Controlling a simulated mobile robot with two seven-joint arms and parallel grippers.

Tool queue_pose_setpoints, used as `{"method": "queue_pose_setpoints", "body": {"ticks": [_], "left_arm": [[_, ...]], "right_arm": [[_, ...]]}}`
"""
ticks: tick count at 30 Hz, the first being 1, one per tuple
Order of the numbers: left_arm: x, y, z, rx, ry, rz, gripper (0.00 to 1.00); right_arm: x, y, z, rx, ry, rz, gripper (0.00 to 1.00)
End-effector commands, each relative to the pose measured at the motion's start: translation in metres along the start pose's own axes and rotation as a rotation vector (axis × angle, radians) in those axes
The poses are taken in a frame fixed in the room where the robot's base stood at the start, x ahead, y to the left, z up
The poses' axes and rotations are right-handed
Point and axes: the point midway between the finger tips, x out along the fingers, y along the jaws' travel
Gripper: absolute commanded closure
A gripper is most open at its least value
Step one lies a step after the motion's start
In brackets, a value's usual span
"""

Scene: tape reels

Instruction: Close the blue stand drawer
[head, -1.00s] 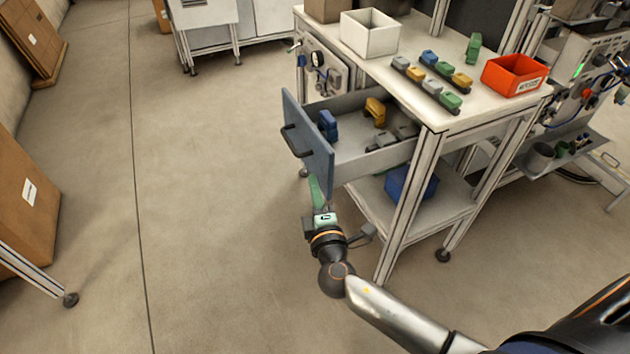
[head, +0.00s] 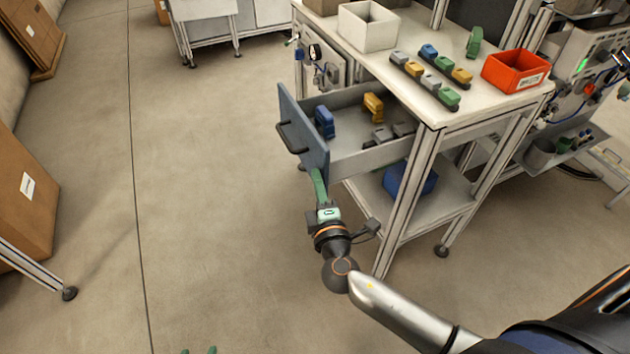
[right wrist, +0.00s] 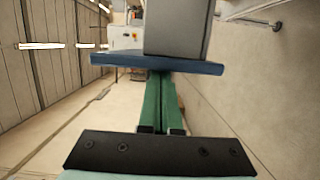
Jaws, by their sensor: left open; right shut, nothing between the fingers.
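The drawer of the stand (head: 352,160) is pulled out, with its blue front panel (head: 303,135) and black handle (head: 291,138) facing left. My right gripper (head: 318,187) is shut and empty, pointing up at the lower right part of the front panel. In the right wrist view its green fingers (right wrist: 160,103) are together, with their tips at the edge of the blue panel (right wrist: 155,63). I cannot tell whether they touch it. Only the fingertips of my left gripper (head: 198,350) show, apart, at the bottom edge of the head view, far from the drawer.
The drawer holds a blue piece (head: 324,121), a yellow piece (head: 373,106) and grey ones. A white bin (head: 368,28), a red bin (head: 516,71) and reel racks stand on the tabletop. A blue bin (head: 405,180) sits on the lower shelf. The floor left of the drawer is clear.

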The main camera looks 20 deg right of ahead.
Motion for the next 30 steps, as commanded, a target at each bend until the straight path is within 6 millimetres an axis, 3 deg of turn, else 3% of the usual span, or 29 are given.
{"method": "queue_pose_setpoints", "body": {"ticks": [5, 12, 21, 30], "left_arm": [[0.003, 0.001, 0.005, 0.000, -0.006, 0.002, 0.41], [0.009, 0.006, 0.011, 0.000, -0.014, 0.017, 0.41], [0.018, 0.010, 0.005, 0.006, 0.006, 0.028, 0.41], [0.022, 0.008, 0.009, 0.010, 0.009, 0.025, 0.41]], "right_arm": [[0.007, -0.001, 0.028, -0.004, -0.004, 0.002, 1.00], [0.020, -0.002, 0.083, -0.006, -0.005, 0.002, 1.00], [0.036, -0.002, 0.145, -0.003, -0.004, 0.002, 1.00], [0.044, 0.000, 0.178, -0.001, -0.004, 0.002, 1.00]]}}
